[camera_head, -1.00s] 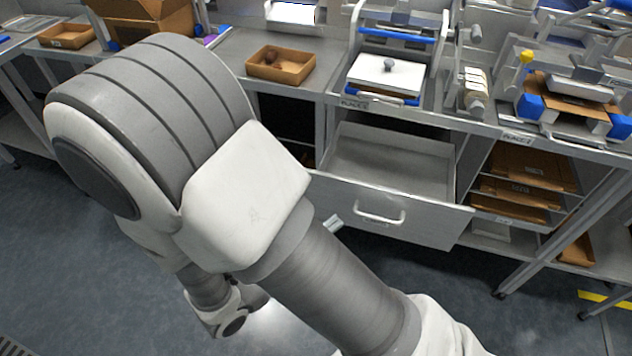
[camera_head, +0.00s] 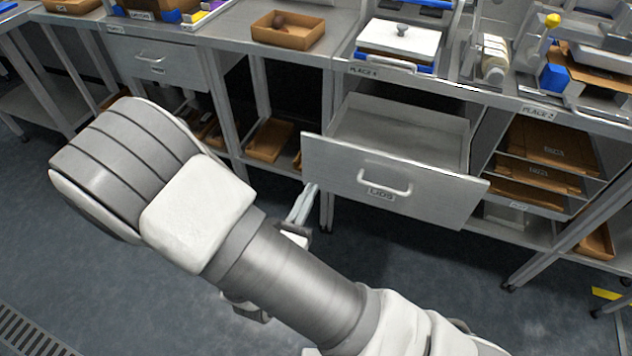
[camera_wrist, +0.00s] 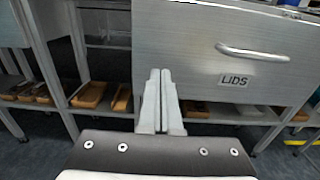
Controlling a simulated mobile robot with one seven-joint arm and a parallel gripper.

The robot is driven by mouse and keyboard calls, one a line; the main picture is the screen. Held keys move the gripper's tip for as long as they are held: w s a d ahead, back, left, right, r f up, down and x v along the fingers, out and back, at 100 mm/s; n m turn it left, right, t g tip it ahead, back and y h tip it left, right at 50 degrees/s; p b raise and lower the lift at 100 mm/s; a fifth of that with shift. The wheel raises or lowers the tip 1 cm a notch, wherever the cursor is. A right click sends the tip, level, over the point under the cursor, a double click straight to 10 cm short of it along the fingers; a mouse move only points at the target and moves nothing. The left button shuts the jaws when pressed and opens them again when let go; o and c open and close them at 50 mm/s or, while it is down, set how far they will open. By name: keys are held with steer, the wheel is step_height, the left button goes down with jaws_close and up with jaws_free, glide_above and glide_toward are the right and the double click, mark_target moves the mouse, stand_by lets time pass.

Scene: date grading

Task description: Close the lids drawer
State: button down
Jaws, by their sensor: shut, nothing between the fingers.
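The lids drawer (camera_head: 334,162) stands pulled out under the bench, and the part of its inside that shows looks empty. Its grey front has a bar handle (camera_head: 385,184) above a LIDS label. In the wrist view the drawer front (camera_wrist: 190,55) fills the upper right, with its handle (camera_wrist: 252,52) to the right of my fingers. My gripper (camera_wrist: 160,74) is shut and empty, its fingertips in front of the lower left part of the drawer front. In the head view my gripper (camera_head: 311,190) shows at the front's lower left corner. I cannot tell whether it touches.
A closed drawer (camera_head: 155,68) is at the left. Shelves with flat brown cartons (camera_head: 540,150) stand to the right. On the bench are a brown tray (camera_head: 288,36) and a press with a white plate (camera_head: 399,38). The floor in front is clear.

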mark_target(321, 169)
steer(key=b+x, duration=0.1)
steer(key=x, duration=0.2)
steer(key=shift+w+d, duration=0.15)
steer(key=shift+w, duration=0.2)
steer(key=shift+w+d, duration=0.1)
steer(key=shift+w, duration=0.25)
